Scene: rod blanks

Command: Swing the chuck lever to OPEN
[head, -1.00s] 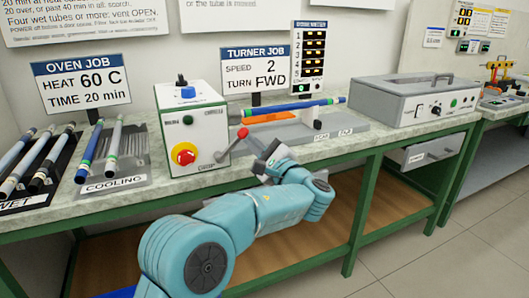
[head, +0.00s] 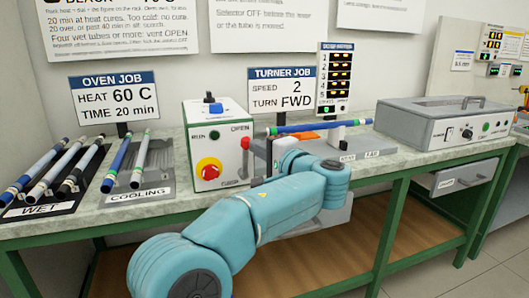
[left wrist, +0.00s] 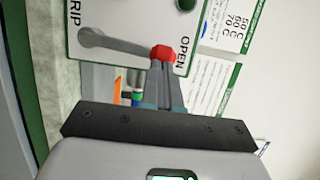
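The chuck lever is a grey bar with a red knob on the turner's white control box (head: 213,170). In the left wrist view the lever (left wrist: 115,44) runs from its pivot to the red knob (left wrist: 163,53), which lies beside the OPEN label; the RIP end of another label shows near the pivot side. In the head view the knob (head: 245,143) is just below OPEN. My left gripper (left wrist: 164,68) has its fingers together, tips at the knob; whether they touch it I cannot tell. My right gripper is not in view.
A blue rod (head: 300,127) lies across the turner right of the box. Wet (head: 45,170) and cooling (head: 140,160) racks with rods stand left. A grey oven (head: 440,122) stands right. Job signs stand behind.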

